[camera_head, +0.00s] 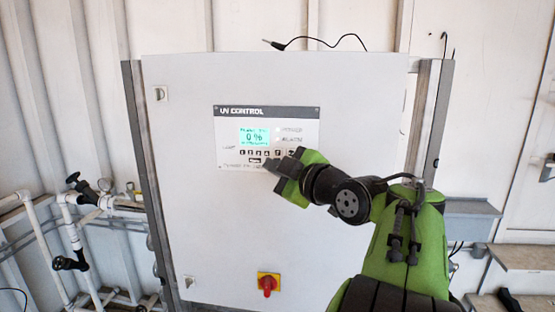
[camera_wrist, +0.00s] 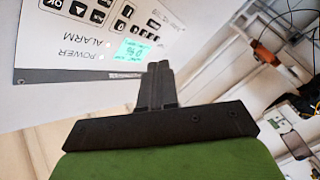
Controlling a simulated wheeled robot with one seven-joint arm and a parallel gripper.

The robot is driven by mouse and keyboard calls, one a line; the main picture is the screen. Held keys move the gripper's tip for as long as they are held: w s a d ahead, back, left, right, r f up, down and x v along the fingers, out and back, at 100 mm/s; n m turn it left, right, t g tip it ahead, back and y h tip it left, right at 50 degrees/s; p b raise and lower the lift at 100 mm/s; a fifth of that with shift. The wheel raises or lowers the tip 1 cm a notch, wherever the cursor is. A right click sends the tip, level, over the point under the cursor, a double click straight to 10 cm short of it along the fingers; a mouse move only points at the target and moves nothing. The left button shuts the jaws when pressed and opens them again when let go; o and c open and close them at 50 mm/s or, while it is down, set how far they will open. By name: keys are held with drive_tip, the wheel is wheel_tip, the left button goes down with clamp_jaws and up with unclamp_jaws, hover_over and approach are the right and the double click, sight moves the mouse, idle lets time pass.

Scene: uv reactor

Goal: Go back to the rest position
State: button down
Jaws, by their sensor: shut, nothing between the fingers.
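My gripper (camera_head: 271,165) is in front of the lower right part of the UV control panel (camera_head: 228,125) in the head view. Its fingers are shut with nothing between them, and they hide some of the panel's buttons. In the wrist view my gripper (camera_wrist: 159,66) points toward the panel (camera_wrist: 60,35), which appears turned over at the upper left. The lit green display (camera_head: 254,135) reads about 0 %, and it also shows in the wrist view (camera_wrist: 138,48). I cannot tell whether the fingertips touch the panel.
White pipes with valves (camera_head: 80,215) stand at the left. A black cable (camera_head: 320,40) lies on top. A grey ledge (camera_head: 470,208) is at the right.

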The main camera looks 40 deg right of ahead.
idle(0.8)
drive_tip(key=s+a+f+m+g+y, duration=0.1)
drive_tip(key=s+a+f+m+g, duration=0.15)
drive_tip(key=a+f, duration=0.65)
drive_tip(key=s+a+f+m+g+y, duration=0.15)
drive_tip(key=a+f+g, duration=0.25)
drive_tip(key=a, duration=0.9)
drive_tip(key=s+a+f+m+g, duration=0.3)
drive_tip(key=s+f, duration=0.7)
drive_tip(key=s, duration=0.4)
drive_tip(key=shift+f+m+g, duration=0.35)
drive_tip(key=shift+m+g, duration=0.35)
drive_tip(key=shift+g, duration=0.25)
drive_tip(key=c, duration=1.8)
unclamp_jaws()
drive_tip(key=shift+h, duration=0.25)
drive_tip(key=shift+c, duration=0.2)
